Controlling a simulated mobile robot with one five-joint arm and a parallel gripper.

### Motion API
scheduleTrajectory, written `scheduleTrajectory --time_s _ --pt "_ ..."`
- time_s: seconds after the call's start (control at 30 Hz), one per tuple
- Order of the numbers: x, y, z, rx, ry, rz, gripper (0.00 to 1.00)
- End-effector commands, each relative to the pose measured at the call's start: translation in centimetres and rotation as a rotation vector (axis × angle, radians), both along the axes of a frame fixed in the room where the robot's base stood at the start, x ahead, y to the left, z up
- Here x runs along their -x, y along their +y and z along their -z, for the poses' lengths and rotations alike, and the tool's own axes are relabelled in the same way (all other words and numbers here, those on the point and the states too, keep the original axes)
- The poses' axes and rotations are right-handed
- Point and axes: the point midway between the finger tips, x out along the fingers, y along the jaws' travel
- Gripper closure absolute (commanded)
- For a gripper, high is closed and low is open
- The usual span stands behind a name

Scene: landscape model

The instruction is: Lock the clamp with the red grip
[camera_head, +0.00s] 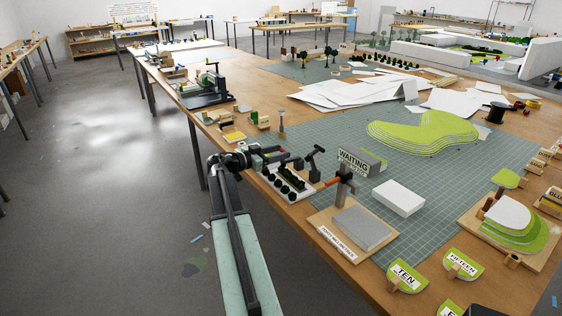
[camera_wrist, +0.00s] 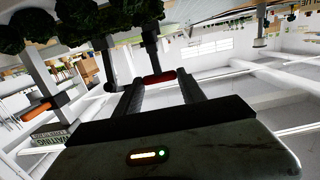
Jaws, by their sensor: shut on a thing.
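The red grip (camera_wrist: 158,78) lies between the two dark fingers of my gripper (camera_wrist: 160,84) in the wrist view. My gripper is shut on it. The clamp's dark arms (camera_wrist: 150,48) run from the grip towards a model with dark green bushes, which is at the top of this turned view. In the head view my gripper (camera_head: 270,155) is at the left table edge, beside the white base of the planted model (camera_head: 290,182). A bit of red shows at its fingers. The fingers hide most of the clamp, and I cannot tell its lever's angle clearly.
A clamp with an orange grip (camera_head: 334,182) stands by a grey block (camera_head: 360,228) on a wooden board, right of my gripper. The WAITING sign block (camera_head: 362,160) and a white block (camera_head: 398,198) are beyond. Open floor lies left of the table.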

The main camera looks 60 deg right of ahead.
Motion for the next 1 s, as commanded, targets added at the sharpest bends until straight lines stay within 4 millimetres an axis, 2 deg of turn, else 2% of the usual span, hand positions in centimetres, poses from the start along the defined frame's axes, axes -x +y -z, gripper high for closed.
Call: scheduleTrajectory --time_s 0.03,0.2,0.73,0.77,0.8,0.83,1.0 --pt "-0.34 0.13 0.56 -0.004 -0.005 -0.007 1.0" --pt "-0.48 0.38 0.91 -0.007 -0.006 -0.007 1.0" --pt "-0.49 0.46 1.13 -0.01 -0.009 -0.006 1.0" --pt "-0.49 0.46 1.13 -0.01 -0.009 -0.006 0.5" --pt "-0.47 0.46 1.13 -0.011 -0.009 -0.005 0.39" --pt "-0.44 0.46 1.12 -0.01 -0.009 -0.005 0.31" --pt "-0.28 0.44 1.05 -0.009 -0.007 -0.002 0.31"
